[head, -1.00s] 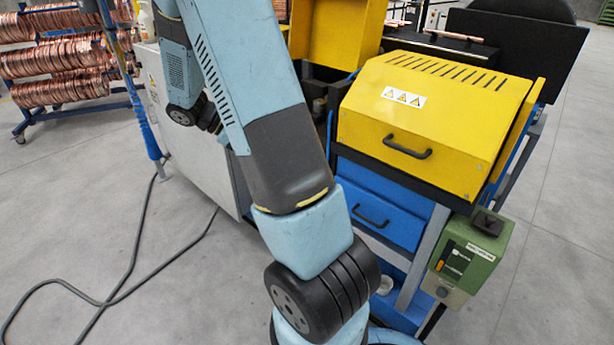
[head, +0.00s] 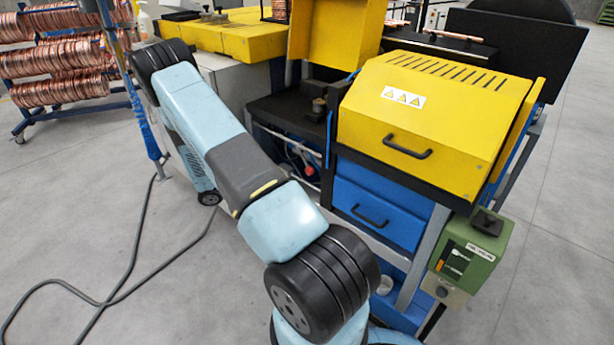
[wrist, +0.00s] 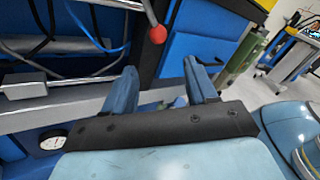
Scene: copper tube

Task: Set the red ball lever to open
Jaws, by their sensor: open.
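The red ball (wrist: 157,34) shows in the wrist view at top centre, on the end of a thin metal rod that runs up out of frame. The ball also shows in the head view (head: 309,171), small, under the machine's black shelf, beside the blue cabinet. My gripper (wrist: 161,80) is open and empty in the wrist view. Its two blue fingers point toward the machine, and the ball appears beyond them, between their lines and apart from them. In the head view my gripper is hidden behind my arm.
In the wrist view, blue panels, dark hoses and a grey frame bar (wrist: 60,115) surround the lever, with a round gauge (wrist: 53,141) low left. In the head view, the yellow hood (head: 435,105) and green control box (head: 470,250) stand right. A cable (head: 130,265) lies on open floor left.

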